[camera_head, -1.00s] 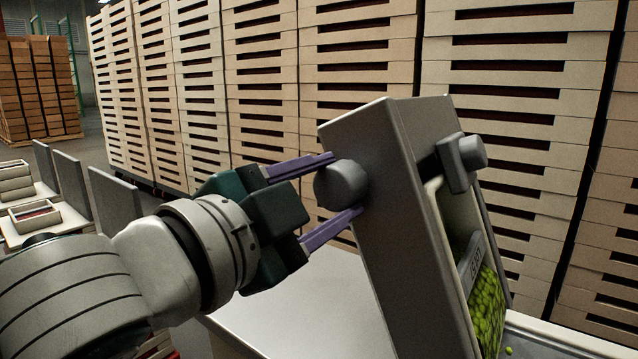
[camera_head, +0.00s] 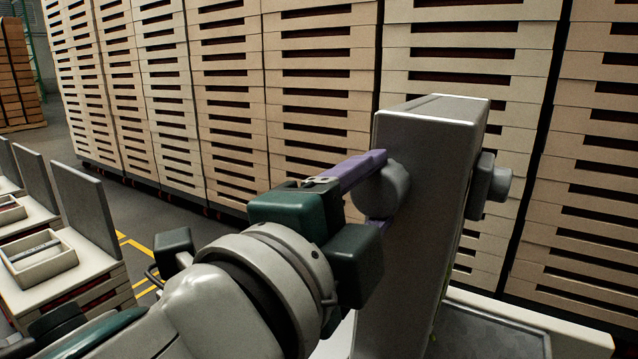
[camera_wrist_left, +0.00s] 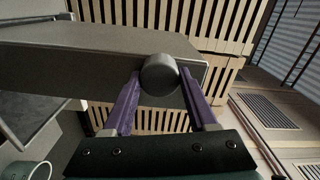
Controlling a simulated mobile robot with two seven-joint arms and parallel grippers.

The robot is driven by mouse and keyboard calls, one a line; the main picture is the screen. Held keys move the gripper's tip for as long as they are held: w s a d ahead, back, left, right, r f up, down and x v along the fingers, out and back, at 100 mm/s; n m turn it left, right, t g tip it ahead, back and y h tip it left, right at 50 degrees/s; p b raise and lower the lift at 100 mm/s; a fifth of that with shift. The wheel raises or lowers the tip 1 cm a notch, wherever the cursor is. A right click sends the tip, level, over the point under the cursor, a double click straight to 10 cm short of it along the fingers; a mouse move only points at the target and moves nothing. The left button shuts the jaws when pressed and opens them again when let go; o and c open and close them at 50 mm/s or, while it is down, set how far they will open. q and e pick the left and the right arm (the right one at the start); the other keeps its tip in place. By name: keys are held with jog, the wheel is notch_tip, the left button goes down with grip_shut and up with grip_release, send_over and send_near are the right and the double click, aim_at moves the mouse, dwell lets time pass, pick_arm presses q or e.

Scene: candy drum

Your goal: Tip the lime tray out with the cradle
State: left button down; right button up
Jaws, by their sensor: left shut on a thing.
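The cradle (camera_head: 425,210) is a tall grey box-like frame, standing nearly upright and leaning slightly right at its top in the head view. A round grey knob (camera_head: 384,190) sticks out of its near side. My left gripper (camera_head: 380,190) has its purple fingers on either side of this knob and is shut on it. The wrist view shows the knob (camera_wrist_left: 159,75) between the two fingers, with the cradle (camera_wrist_left: 90,55) reaching left. The lime tray and its green candies are hidden behind the cradle's side. My right gripper is out of view.
A pale-rimmed grey bin (camera_head: 530,325) lies below the cradle at right. Tall stacks of wooden trays (camera_head: 325,75) stand close behind. At left, a bench (camera_head: 65,275) with an upright grey panel (camera_head: 85,210) holds a small open box (camera_head: 40,258).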

pick_arm(q)
jog(key=shift+s+d+r+m, duration=0.1)
jog(key=shift+s+d+m, duration=0.3)
jog(key=shift+s+d, duration=0.35)
jog(key=shift+w+d, duration=0.1)
jog(key=shift+d, duration=0.05)
jog(key=shift+c, duration=1)
grip_release()
jog(key=shift+f, duration=0.2)
jog(key=shift+a, duration=0.25)
jog(key=v, duration=0.9)
jog(key=shift+s, duration=0.35)
